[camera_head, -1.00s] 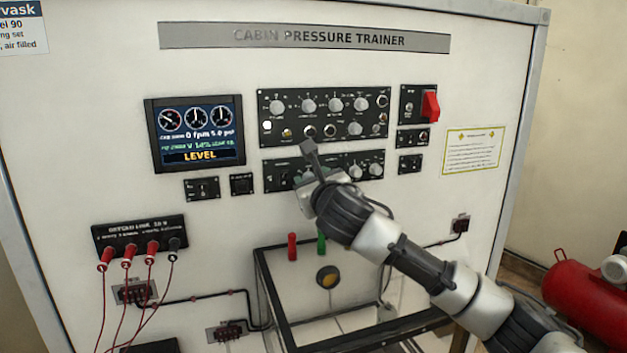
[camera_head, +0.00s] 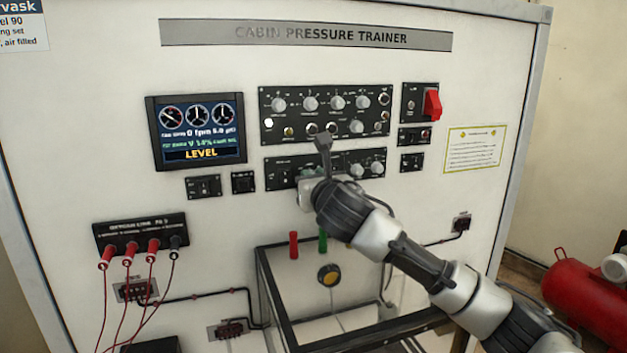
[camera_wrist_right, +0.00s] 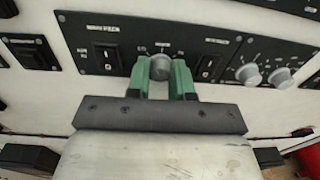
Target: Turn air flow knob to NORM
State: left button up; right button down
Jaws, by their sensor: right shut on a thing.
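The air flow knob seems to be the grey round knob (camera_wrist_right: 160,68) on the lower black control panel (camera_wrist_right: 80,38) in the right wrist view. Its small labels are too blurred to read. My right gripper (camera_wrist_right: 160,78) has its two green fingers on either side of this knob, shut on it. In the head view the right gripper (camera_head: 306,178) is at the middle of the lower panel (camera_head: 276,176), and my arm hides the knob there. My left gripper is not in view.
An upper panel (camera_head: 325,117) with several knobs sits just above. Two more grey knobs (camera_wrist_right: 248,75) are close to the right of the gripper. A screen (camera_head: 196,132) reading LEVEL is at the left. A red switch cover (camera_head: 432,103) is at the right. A black-framed open box (camera_head: 262,290) juts out below.

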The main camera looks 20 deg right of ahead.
jog(key=m, duration=0.6)
jog(key=shift+m, duration=0.4)
dwell(0.4)
jog(key=c, duration=1)
grip_release()
jog(key=shift+s, duration=0.15)
jog(key=s+b, duration=0.5)
jog(key=s, duration=0.5)
jog(key=shift+s+r, duration=0.15)
jog(key=shift+s, duration=0.15)
